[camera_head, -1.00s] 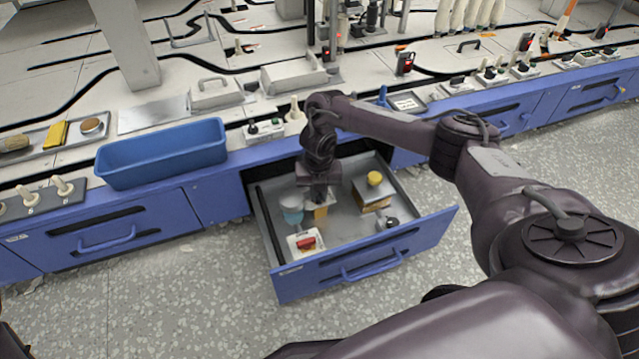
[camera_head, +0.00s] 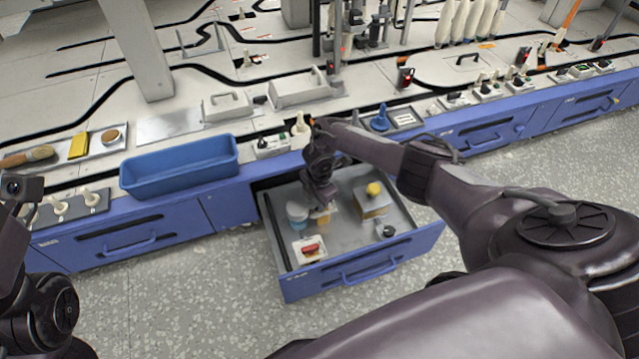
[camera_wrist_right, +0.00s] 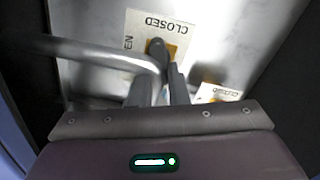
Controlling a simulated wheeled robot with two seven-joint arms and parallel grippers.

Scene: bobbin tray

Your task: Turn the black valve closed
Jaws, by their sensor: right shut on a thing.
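My right gripper (camera_head: 320,203) points down into the open drawer (camera_head: 360,268), near its back left. In the right wrist view its fingers (camera_wrist_right: 162,88) are shut on a dark, round-ended piece, which I take to be the black valve (camera_wrist_right: 156,48). Behind it is a label (camera_wrist_right: 168,24) reading CLOSED, upside down, with part of OPEN at its left. The fingers hide the lower part of the valve, so its exact angle is unclear. The valve cannot be made out in the head view. My left arm's end (camera_head: 28,208) shows at the left edge, its jaws unclear.
A blue bin (camera_head: 180,172) stands on the bench.

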